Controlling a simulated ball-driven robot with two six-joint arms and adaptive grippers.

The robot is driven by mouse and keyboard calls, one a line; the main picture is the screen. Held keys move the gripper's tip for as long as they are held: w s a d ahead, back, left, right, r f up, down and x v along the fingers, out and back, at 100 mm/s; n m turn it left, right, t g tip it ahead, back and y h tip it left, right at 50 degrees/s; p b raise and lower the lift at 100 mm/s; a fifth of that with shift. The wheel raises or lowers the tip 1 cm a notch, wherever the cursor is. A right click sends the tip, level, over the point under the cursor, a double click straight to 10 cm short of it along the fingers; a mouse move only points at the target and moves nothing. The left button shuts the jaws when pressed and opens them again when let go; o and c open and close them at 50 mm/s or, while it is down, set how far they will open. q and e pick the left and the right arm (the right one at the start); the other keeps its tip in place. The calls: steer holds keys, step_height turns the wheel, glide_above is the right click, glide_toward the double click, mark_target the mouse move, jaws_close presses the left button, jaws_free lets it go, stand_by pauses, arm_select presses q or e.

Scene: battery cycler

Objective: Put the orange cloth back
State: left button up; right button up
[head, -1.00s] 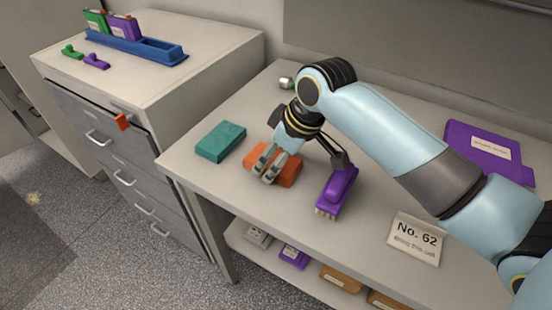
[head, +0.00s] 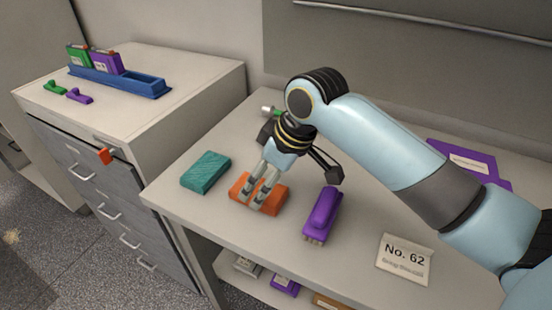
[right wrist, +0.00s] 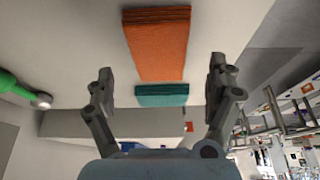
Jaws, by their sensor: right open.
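The orange cloth (head: 277,200) lies as a folded block on the table, left of the purple brush. It also shows in the right wrist view (right wrist: 158,45), top middle, with layered edges. My right gripper (head: 255,200) is over the cloth in the head view, its fingers covering part of it. In the right wrist view my right gripper (right wrist: 162,78) is open, its fingers wide apart with nothing between them. Whether the fingertips touch the cloth I cannot tell. My left gripper is not in view.
A teal block (head: 206,172) lies left of the cloth. The purple brush (head: 322,213) and a "No. 62" card (head: 404,260) lie to the right. A drawer cabinet (head: 120,140) with a blue tray (head: 120,82) stands left. A green item (head: 275,112) lies behind my wrist.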

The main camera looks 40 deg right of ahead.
steer(key=v, duration=0.8)
steer(key=shift+r, duration=0.15)
steer(key=shift+s, duration=0.1)
